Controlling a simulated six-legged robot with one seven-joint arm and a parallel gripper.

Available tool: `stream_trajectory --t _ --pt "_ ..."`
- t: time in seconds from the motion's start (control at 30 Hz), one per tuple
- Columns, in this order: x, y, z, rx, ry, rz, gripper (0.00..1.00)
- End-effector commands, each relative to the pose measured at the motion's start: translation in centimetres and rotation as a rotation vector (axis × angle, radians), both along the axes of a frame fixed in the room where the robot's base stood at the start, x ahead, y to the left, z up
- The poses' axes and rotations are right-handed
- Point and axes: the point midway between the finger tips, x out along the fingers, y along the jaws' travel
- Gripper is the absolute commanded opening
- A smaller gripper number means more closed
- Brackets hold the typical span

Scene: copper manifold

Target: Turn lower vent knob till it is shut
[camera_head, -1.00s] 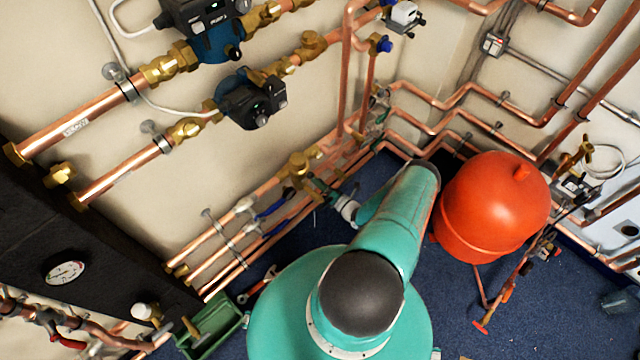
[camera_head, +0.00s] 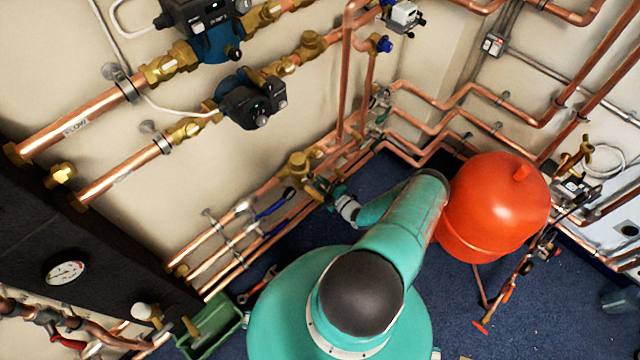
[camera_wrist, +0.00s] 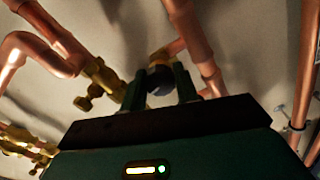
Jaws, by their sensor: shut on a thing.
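My gripper (camera_head: 314,186) reaches in among the low copper pipes by the wall in the head view. In the wrist view its two dark green fingers (camera_wrist: 161,78) are closed around a small dark, bluish round knob (camera_wrist: 159,82). The knob sits at the end of a short brass and copper branch, between the fingertips. Its far side and any position mark are hidden or too dark to read. In the head view I cannot make out the knob at the gripper.
Brass fittings (camera_wrist: 98,82) and copper pipes (camera_wrist: 192,40) run close on both sides of the fingers. A red tank (camera_head: 493,208) stands right of my arm. Black pumps (camera_head: 250,98) hang on the wall above. A green toolbox (camera_head: 212,325) lies on the blue floor.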

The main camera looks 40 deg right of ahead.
Motion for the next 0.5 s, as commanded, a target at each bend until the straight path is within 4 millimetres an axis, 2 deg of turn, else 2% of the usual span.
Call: stream_trajectory --t 0.2,0.5 --pt "0.00 -0.01 0.03 0.151 0.003 0.000 0.08" --pt "0.00 -0.01 0.03 0.263 0.006 0.000 0.08"
